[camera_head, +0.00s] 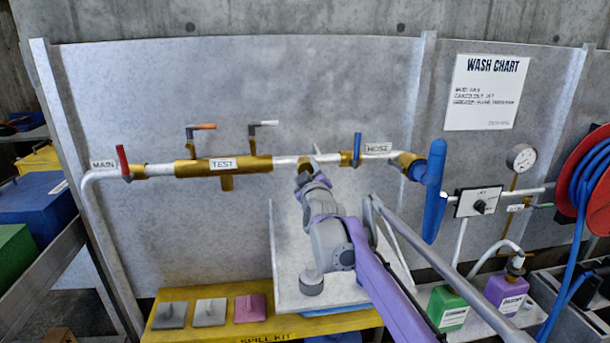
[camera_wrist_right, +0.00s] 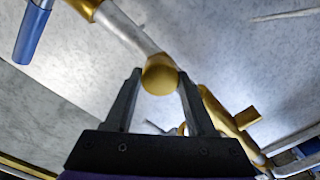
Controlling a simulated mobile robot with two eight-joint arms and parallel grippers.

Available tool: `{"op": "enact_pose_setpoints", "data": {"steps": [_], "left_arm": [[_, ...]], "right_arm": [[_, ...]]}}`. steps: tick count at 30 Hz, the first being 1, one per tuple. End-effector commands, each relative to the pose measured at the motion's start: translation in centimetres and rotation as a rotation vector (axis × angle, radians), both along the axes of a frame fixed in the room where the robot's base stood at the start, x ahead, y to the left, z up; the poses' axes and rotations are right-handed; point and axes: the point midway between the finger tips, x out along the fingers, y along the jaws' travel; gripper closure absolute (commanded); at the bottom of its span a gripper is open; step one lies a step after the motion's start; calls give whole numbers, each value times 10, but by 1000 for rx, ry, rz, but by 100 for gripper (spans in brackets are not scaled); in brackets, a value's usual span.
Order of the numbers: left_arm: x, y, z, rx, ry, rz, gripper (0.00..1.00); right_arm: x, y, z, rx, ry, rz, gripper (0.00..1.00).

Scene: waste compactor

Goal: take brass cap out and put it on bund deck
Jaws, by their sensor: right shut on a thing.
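A rounded brass cap (camera_wrist_right: 160,76) sits between the two dark fingers of my right gripper (camera_wrist_right: 158,88) in the right wrist view. The gripper is shut on it. A pale pipe runs behind the cap, and I cannot tell whether the cap is still joined to it. In the head view my right gripper (camera_head: 306,176) is up at the pipe line, just right of the brass TEST block (camera_head: 222,167); the arm hides much of the grip. No surface is labelled bund deck; a yellow deck (camera_head: 184,293) lies low in front. My left gripper is out of view.
Three flat pads, one a pink pad (camera_head: 250,308), lie on the yellow deck. A blue handle (camera_head: 434,190) and red reel (camera_head: 590,180) are at right.

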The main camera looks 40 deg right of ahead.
Motion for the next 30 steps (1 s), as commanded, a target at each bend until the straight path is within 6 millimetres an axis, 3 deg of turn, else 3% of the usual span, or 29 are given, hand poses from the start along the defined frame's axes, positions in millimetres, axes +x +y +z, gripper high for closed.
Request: {"op": "enact_pose_setpoints", "data": {"steps": [11, 12, 17, 23, 25, 30], "left_arm": [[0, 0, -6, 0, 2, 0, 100], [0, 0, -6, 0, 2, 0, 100], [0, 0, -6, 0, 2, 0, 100], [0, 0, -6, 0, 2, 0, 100], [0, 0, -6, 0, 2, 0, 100], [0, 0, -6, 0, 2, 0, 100]], "right_arm": [[0, 0, -1, -56, 36, 0, 100], [0, 0, -1, -55, 35, 0, 41], [0, 0, -1, -55, 33, 0, 12], [0, 0, 0, -55, 32, 0, 10], [0, 0, 0, -55, 32, 0, 15], [0, 0, 0, -55, 32, 0, 15]]}}
